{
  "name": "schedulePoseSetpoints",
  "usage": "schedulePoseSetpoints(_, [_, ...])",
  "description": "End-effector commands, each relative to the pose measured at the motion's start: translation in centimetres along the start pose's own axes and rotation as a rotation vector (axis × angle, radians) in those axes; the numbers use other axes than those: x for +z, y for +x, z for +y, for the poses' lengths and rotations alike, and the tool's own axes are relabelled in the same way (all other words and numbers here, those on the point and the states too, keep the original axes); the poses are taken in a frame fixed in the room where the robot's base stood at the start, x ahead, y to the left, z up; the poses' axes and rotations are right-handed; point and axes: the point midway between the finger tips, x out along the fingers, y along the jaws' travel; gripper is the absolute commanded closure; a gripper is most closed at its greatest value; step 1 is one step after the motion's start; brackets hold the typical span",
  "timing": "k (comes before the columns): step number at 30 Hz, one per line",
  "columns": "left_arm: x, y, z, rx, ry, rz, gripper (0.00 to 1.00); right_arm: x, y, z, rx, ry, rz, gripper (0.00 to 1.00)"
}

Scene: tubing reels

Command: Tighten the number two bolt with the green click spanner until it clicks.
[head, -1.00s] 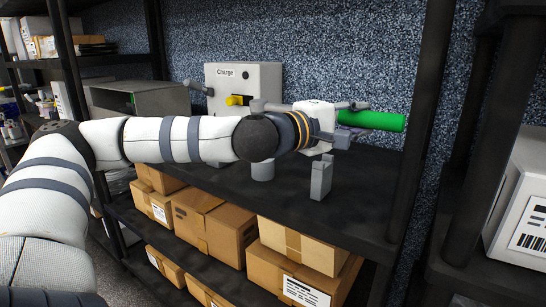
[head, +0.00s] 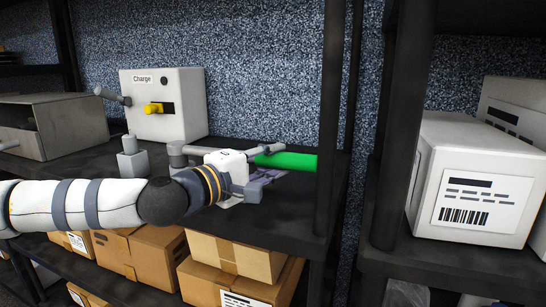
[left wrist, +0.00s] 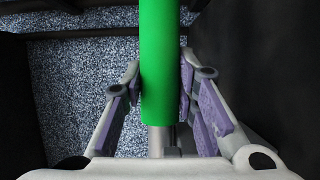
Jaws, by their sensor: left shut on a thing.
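The green click spanner shows by its green handle (head: 288,161) in the head view, pointing right above the shelf. My left gripper (head: 262,163) is shut on it. In the left wrist view the handle (left wrist: 160,70) runs upright between the two fingers of my left gripper (left wrist: 162,95), with a grey shaft below it. A grey round piece (head: 178,154) with a short bar shows left of the gripper's white body; I cannot tell whether it belongs to the spanner. I cannot make out a number two bolt or any number mark. My right gripper is not in view.
A box marked "Charge" (head: 190,110) with a yellow knob (head: 154,108) stands at the back. A grey block (head: 132,161) and an open grey bin (head: 75,125) are left. A dark post (head: 330,110) stands close right of the handle. Cartons (head: 150,250) fill the shelf below.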

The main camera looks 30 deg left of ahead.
Motion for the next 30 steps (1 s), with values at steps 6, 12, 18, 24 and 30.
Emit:
schedulePoseSetpoints(6, [-0.2, 0.0, -0.1, -0.003, -0.004, 0.005, 0.53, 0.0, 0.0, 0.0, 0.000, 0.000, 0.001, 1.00])
schedulePoseSetpoints(12, [-0.1, 0.0, -0.2, -0.003, -0.003, 0.004, 0.53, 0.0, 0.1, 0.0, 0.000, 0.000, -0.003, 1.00])
schedulePoseSetpoints(18, [-0.2, -2.5, 0.3, 0.008, -0.007, 0.005, 0.53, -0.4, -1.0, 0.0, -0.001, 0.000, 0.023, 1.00])
schedulePoseSetpoints(24, [-0.1, -7.3, 0.6, 0.015, -0.006, 0.007, 0.53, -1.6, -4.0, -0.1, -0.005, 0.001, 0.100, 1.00])
schedulePoseSetpoints(30, [0.0, -11.0, 0.3, 0.012, -0.002, 0.006, 0.53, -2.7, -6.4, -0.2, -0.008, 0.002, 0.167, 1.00])
